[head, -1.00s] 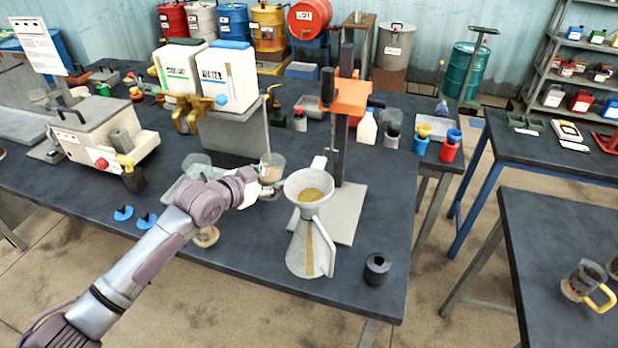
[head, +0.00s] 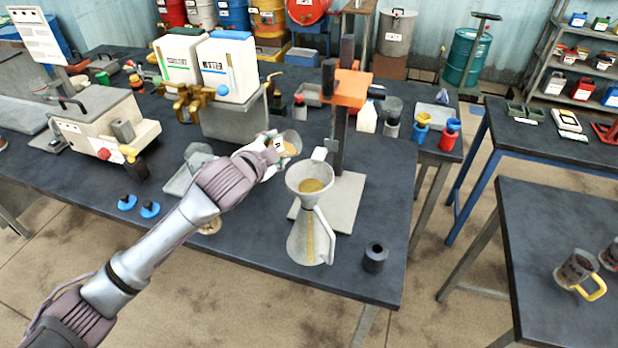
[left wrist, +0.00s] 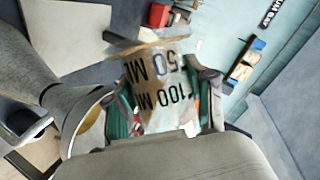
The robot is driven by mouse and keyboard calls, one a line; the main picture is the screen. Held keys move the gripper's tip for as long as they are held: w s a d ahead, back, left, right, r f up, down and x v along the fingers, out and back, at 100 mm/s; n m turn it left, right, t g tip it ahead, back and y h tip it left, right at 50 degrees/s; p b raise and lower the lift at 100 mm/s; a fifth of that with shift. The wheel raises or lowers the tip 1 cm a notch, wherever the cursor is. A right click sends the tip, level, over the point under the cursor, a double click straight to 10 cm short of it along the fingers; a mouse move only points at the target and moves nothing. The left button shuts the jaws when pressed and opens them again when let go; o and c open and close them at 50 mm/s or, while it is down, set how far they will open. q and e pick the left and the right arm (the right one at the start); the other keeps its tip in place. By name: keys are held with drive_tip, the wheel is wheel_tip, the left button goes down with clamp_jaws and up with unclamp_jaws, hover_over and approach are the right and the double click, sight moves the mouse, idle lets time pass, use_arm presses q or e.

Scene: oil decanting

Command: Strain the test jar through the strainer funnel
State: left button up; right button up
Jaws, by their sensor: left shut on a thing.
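My left gripper (head: 272,148) is shut on the test jar (head: 289,146), a clear cup with amber liquid. The jar looks tilted in the head view, just behind and left of the strainer funnel. In the left wrist view the jar (left wrist: 155,85) shows "50 ML" and "100 ML" marks between the fingers (left wrist: 165,105). The strainer funnel (head: 301,173) is a pale cone with amber liquid inside. It sits upright on a grey conical can (head: 298,243) with a handle and a yellowish strip. No stream from the jar can be made out. My right gripper is not in view.
An orange-headed stand (head: 347,82) rises behind the funnel from a grey base plate (head: 346,208). A dark cylinder (head: 375,257) stands front right. Two white containers (head: 228,66) and brass taps stand back left. Blue caps (head: 150,209) lie on the left of the table.

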use_arm(q)
drive_tip(key=shift+f+m+b, duration=0.15)
drive_tip(key=shift+m+b, duration=0.25)
drive_tip(key=shift+b, duration=0.2)
drive_tip(key=shift+f+m+t+y+b, duration=0.2)
drive_tip(key=shift+m+t+y+b, duration=0.15)
drive_tip(key=shift+b, duration=0.35)
drive_tip(key=shift+r, duration=0.15)
drive_tip(key=shift+r+m+t+b, duration=0.4)
drive_tip(key=shift+m+b, duration=0.15)
drive_tip(key=shift+m, duration=0.1)
idle(0.4)
drive_tip(key=shift+s+d+r+m+t+y+p, duration=0.3)
drive_tip(key=shift+d+r+m+y+p, duration=0.2)
drive_tip(key=shift+d+m+y, duration=0.1)
idle(0.8)
drive_tip(key=shift+s+d+f+m+t, duration=0.1)
drive_tip(key=shift+f+m+t, duration=0.2)
drive_tip(key=shift+m, duration=0.3)
idle(0.8)
drive_tip(key=shift+s+d+r+m+t+y, duration=0.1)
drive_tip(key=shift+d+r+m+t+y, duration=0.25)
drive_tip(key=shift+m, duration=0.45)
idle(0.4)
